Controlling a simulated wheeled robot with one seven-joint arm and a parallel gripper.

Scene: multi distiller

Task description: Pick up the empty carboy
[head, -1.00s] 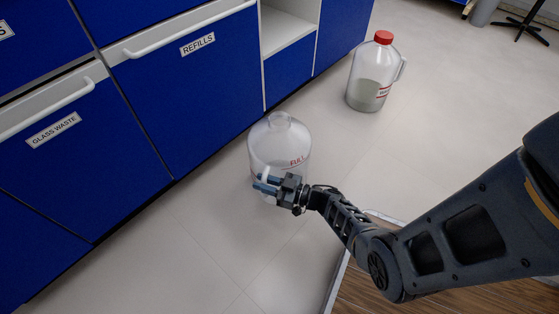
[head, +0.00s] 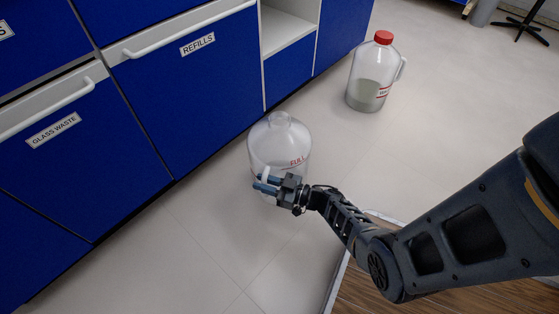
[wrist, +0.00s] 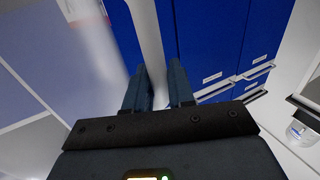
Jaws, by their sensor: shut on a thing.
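The empty carboy (head: 277,142) is a clear, colourless jug with no cap and a red FULL mark. It is upright by the blue cabinets; I cannot tell whether its base touches the floor. My gripper (head: 265,183) is on its near side, shut on its pale handle (head: 265,173). In the wrist view the handle (wrist: 148,38) passes between the two fingers of my gripper (wrist: 160,82). The carboy's lower part is partly hidden behind my gripper.
A second carboy (head: 365,80) with a red cap, partly filled, stands on the floor farther back. Blue cabinets (head: 190,85) with white handles run along the left. A wood-topped surface (head: 420,295) with a pale edge lies under my arm. Floor between is clear.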

